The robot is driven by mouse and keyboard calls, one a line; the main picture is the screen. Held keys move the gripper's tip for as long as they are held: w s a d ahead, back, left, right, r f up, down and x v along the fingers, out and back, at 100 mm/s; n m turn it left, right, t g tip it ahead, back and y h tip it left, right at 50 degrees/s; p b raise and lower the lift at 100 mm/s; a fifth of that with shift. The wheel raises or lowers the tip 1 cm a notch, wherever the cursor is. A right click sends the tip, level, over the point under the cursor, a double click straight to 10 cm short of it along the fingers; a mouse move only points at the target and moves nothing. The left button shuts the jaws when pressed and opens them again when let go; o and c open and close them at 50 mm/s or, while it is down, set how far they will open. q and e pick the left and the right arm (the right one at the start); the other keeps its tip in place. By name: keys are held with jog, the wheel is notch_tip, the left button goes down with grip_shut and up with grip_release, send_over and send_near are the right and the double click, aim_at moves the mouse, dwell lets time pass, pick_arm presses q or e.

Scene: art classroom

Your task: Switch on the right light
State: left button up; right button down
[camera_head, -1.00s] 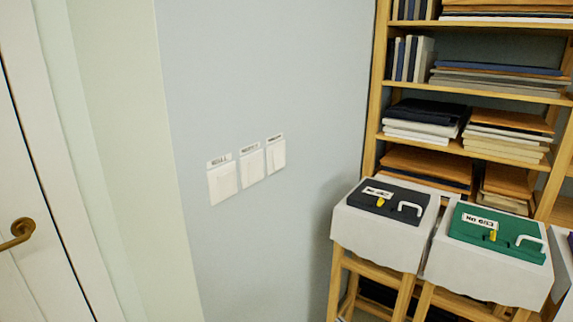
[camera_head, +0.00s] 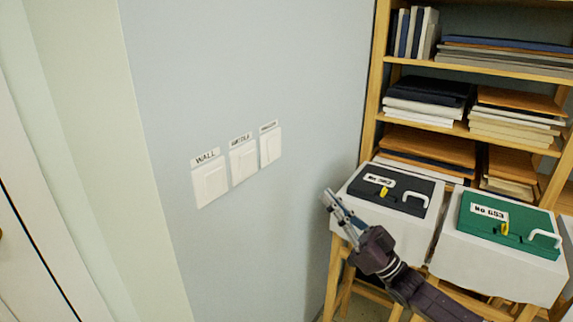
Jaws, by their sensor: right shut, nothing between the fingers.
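Three white switches are in a row on the pale blue wall, each under a small label. The left switch (camera_head: 210,184) is labelled WALL. The middle switch (camera_head: 243,161) has a label that looks like MIDDLE. The right switch (camera_head: 271,146) has a label too small to read surely. My right gripper (camera_head: 330,197) is shut and empty. It is to the right of and below the right switch, apart from it, in front of the cloth-covered stand. My left gripper is not in view.
A black case (camera_head: 394,189) and a green case (camera_head: 508,224) lie on cloth-covered wooden stands at the right. A wooden shelf (camera_head: 424,62) with books and boards stands behind. A white door (camera_head: 30,250) is at the far left. The wall around the switches is clear.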

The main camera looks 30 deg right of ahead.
aim_at(275, 155)
jog(key=shift+w+a+f+p+x, duration=0.1)
jog(key=shift+w+f+p+x, duration=0.4)
jog(key=shift+x, duration=1.65)
jog(key=shift+w+a+f+p+x, duration=0.1)
jog(key=shift+f+p+x, duration=0.45)
jog(key=shift+x, duration=1.6)
jog(key=shift+w+a+f+p+x, duration=0.1)
jog(key=shift+w+p+x, duration=0.2)
jog(key=shift+p+x, duration=1.15)
jog(key=shift+w+a+r+b, duration=0.2)
jog(key=shift+w+r+b, duration=0.25)
jog(key=shift+b, duration=0.2)
jog(key=shift+f, duration=0.1)
jog(key=f+b, duration=0.1)
jog(key=b, duration=0.2)
jog(key=shift+w+a+t+b, duration=0.15)
jog(key=shift+w+t+b, duration=0.15)
jog(key=shift+w+t, duration=0.1)
jog(key=shift+w+r+p, duration=0.1)
jog(key=shift+r+p, duration=0.25)
